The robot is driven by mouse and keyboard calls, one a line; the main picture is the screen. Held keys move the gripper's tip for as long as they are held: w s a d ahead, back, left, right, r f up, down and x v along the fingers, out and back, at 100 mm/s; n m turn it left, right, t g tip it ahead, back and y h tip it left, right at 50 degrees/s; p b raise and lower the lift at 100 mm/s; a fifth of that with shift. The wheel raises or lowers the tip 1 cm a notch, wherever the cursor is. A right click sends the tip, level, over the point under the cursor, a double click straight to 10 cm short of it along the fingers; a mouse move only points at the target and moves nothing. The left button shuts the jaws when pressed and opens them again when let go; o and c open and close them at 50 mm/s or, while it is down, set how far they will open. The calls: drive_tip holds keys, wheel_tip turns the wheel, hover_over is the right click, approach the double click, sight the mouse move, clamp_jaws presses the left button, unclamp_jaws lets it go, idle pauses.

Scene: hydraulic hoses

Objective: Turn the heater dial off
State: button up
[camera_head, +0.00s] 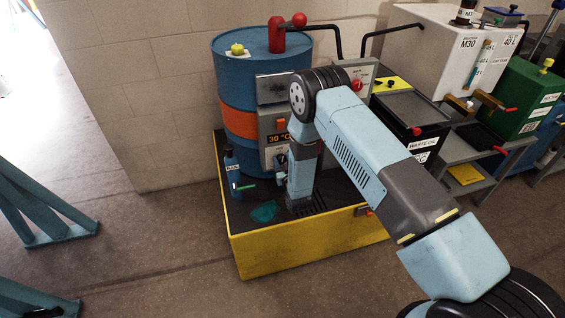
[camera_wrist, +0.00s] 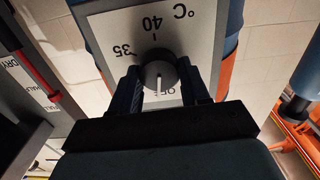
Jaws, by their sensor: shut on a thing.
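The heater dial (camera_wrist: 158,70) is a dark round knob on a pale scale plate (camera_wrist: 110,30), seen upside down in the wrist view. The plate shows 35, 40 and °C, and a partly covered OFF label below the knob. The knob's white pointer line points down in this view, at or close to that label. My gripper (camera_wrist: 159,80) has one finger on each side of the knob and is shut on it. In the head view the heater's control box (camera_head: 268,125) is on the blue drum with an orange band (camera_head: 235,80); its display reads 30 °C. My gripper (camera_head: 284,165) partly hides the dial there.
The drum stands in a yellow-sided spill tray (camera_head: 290,247). A dark blue bottle (camera_head: 231,170) and a teal patch (camera_head: 264,212) are beside it. A black waste oil container (camera_head: 410,115) stands right of the drum, behind my arm.

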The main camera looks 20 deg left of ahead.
drive_tip(key=shift+f+n, duration=0.15)
drive_tip(key=shift+n, duration=0.95)
drive_tip(key=o, duration=1.1)
drive_tip(key=shift+c, duration=0.2)
drive_tip(key=shift+s, duration=0.1)
drive_tip(key=v, duration=1.3)
drive_tip(key=shift+s+d, duration=0.2)
drive_tip(key=shift+d, duration=0.05)
